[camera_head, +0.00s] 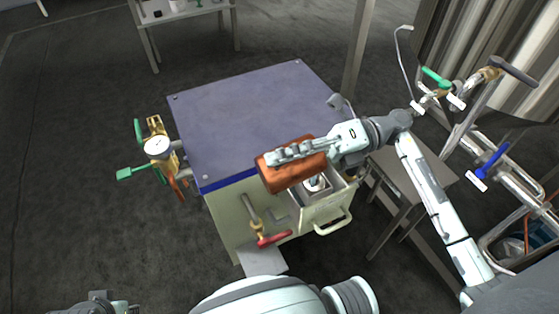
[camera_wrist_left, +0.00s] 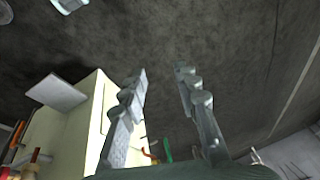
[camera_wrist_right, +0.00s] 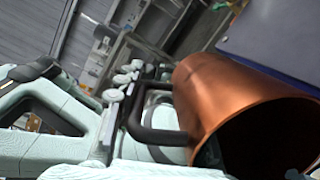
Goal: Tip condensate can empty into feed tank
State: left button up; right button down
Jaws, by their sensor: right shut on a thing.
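My right gripper (camera_head: 296,150) is shut on the copper-coloured condensate can (camera_head: 290,172). The can lies tilted on its side in the head view, above and slightly left of a pale open-topped box (camera_head: 328,210), probably the feed tank, at the cabinet's front right. In the right wrist view the can (camera_wrist_right: 215,85) shows its dark open mouth and a black handle (camera_wrist_right: 150,128) at the gripper. Its inside is too dark to tell the contents. My left gripper (camera_wrist_left: 163,75) is open and empty, low at the left, away from the can.
A cream cabinet with a blue-grey top (camera_head: 250,115) stands centrally. A gauge (camera_head: 158,147) and green-handled valves project left; a red-handled valve (camera_head: 272,239) projects in front. A grey side table (camera_head: 425,178) and pipework with a blue handle (camera_head: 488,164) stand right. The cabinet top is clear.

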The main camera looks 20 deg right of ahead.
jog(key=shift+d+r+y+b, duration=0.25)
jog(key=shift+d+y+b, duration=0.05)
jog(key=shift+y+b, duration=0.1)
jog(key=shift+w+d+r+y+b, duration=0.1)
jog(key=shift+d+r+y+b, duration=0.2)
jog(key=shift+d+y+b, duration=0.15)
pick_arm(q)
jog(key=v, duration=0.6)
jog(key=shift+s+a+b, duration=0.25)
jog(key=shift+a+b, duration=0.2)
jog(key=shift+a, duration=0.05)
pick_arm(e)
jog(key=shift+d+r+y, duration=0.35)
jog(key=shift+d+y, duration=0.1)
jog(key=shift+y, duration=0.2)
